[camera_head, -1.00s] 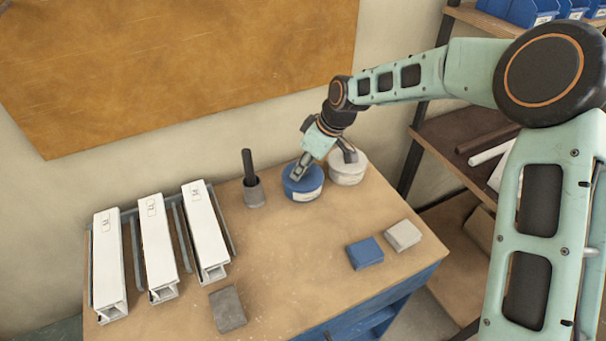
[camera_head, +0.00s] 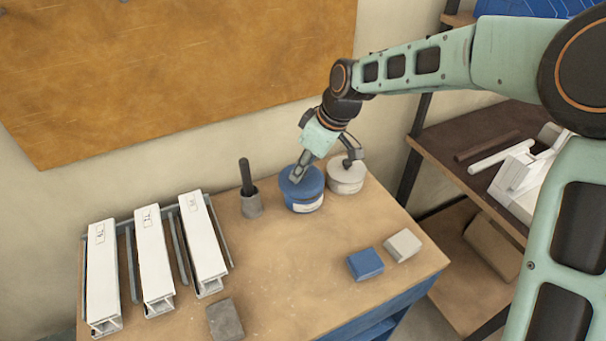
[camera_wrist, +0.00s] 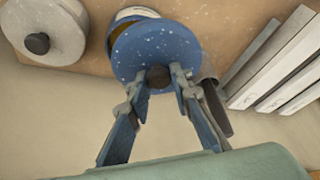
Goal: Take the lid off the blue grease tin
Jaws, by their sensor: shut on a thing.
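The blue grease tin (camera_head: 306,205) stands at the back of the bench with a pale label on its side. Its round blue lid (camera_wrist: 150,45) has a dark knob (camera_wrist: 158,77). My gripper (camera_wrist: 160,76) is shut on that knob, with one finger on each side. In the wrist view the lid sits out of line with the tin, and a brown strip of the tin's inside (camera_wrist: 122,33) shows beside it. In the head view my gripper (camera_head: 296,177) is over the tin and hides the knob.
A pale tin (camera_head: 345,178) with a dark knob stands close on the right. A grey holder with a dark rod (camera_head: 250,203) is close on the left. White profiles (camera_head: 155,260) lie further left. Blue (camera_head: 365,264) and pale (camera_head: 403,245) blocks lie in front. The bench middle is clear.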

